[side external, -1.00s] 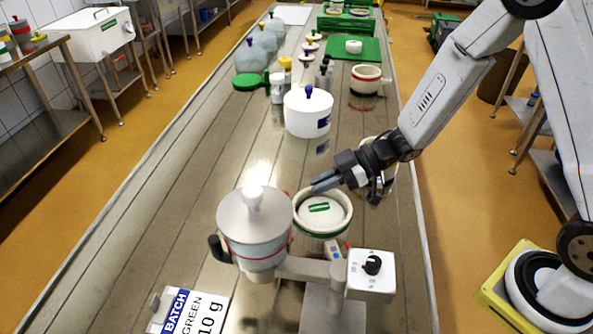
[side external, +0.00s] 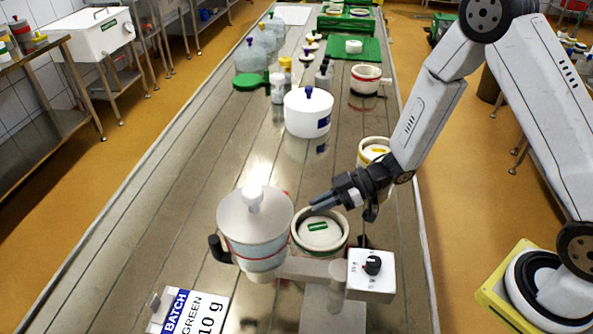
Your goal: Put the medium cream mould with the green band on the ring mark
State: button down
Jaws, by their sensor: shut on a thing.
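The cream mould with the green band (side external: 335,246) is near the front of the table, right of the hopper. A green bar marks the pale surface inside it. My gripper (side external: 320,203) is shut on the far rim of this mould. The mould looks upright. Its lower part is partly hidden behind the dispenser's arm and box, so I cannot tell whether its base touches the table. I cannot make out the ring mark in this view.
A yellow-marked mould (side external: 372,144) is behind my gripper. A white lidded pot (side external: 307,116) and a red-banded mould (side external: 367,74) stand farther back.

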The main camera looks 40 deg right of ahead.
jog(key=shift+f, duration=0.65)
jog(key=shift+f, duration=0.15)
jog(key=c, duration=0.7)
grip_release()
jog(key=shift+c, duration=0.2)
jog(key=shift+d+r, duration=0.15)
jog(key=shift+r, duration=0.1)
jog(key=v, duration=1.1)
jog(key=shift+d+r, duration=0.2)
jog(key=shift+d, duration=0.1)
jog(key=shift+s, duration=0.15)
